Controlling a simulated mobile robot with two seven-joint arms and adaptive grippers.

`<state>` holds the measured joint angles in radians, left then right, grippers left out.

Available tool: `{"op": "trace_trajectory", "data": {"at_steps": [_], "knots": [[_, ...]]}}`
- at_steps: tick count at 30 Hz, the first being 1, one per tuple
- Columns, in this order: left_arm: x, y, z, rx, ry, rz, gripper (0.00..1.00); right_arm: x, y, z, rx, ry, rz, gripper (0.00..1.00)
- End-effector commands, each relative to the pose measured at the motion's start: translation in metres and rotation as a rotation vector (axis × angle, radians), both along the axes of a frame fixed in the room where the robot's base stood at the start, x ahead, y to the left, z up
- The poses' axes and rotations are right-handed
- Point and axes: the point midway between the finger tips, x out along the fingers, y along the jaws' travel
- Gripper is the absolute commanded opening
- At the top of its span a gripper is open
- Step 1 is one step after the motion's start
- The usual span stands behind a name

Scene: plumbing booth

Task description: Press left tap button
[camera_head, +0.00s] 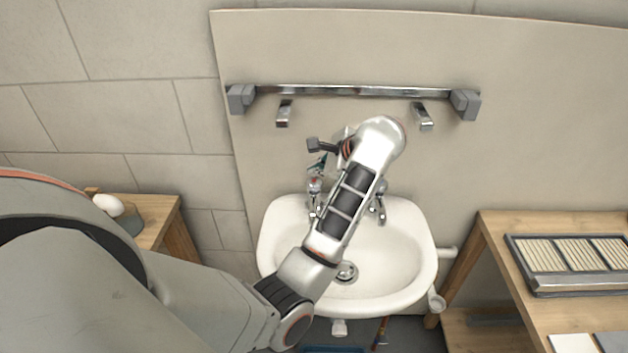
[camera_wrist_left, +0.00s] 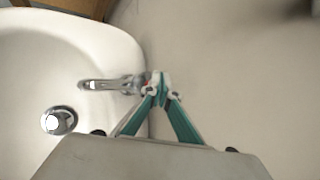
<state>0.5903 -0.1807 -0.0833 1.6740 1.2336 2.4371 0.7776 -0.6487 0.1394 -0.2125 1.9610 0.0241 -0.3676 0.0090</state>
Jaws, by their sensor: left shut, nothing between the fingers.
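The left chrome tap (camera_head: 314,200) stands at the back left of the white sink (camera_head: 277,238). It also shows in the wrist view (camera_wrist_left: 112,84), its spout over the basin. My left gripper (camera_head: 317,175) has teal fingers and is shut and empty. In the wrist view its fingertips (camera_wrist_left: 158,82) meet at the top end of the tap, where the button is mostly hidden behind them. I cannot tell whether they touch it. The right tap (camera_head: 380,208) is partly behind my left arm. My right gripper is not in view.
A chrome rail (camera_head: 350,91) with two small chrome fittings beneath it is on the wall panel above. The drain (camera_head: 346,272) is in the basin. Wooden tables stand left (camera_head: 158,213) and right (camera_head: 492,222); the right one holds a slatted tray (camera_head: 522,284).

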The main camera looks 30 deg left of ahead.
Motion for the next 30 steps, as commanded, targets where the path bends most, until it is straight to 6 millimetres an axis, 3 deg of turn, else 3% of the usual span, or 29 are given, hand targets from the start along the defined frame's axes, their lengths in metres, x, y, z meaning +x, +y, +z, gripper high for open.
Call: {"op": "trace_trajectory", "data": {"at_steps": [15,30], "knots": [[0.0,0.0,0.047,0.0,-0.003,0.0,0.0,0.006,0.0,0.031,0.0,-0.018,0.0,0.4],[0.0,0.0,0.049,0.0,0.0,0.0,0.0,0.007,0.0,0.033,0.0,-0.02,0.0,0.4]]}}
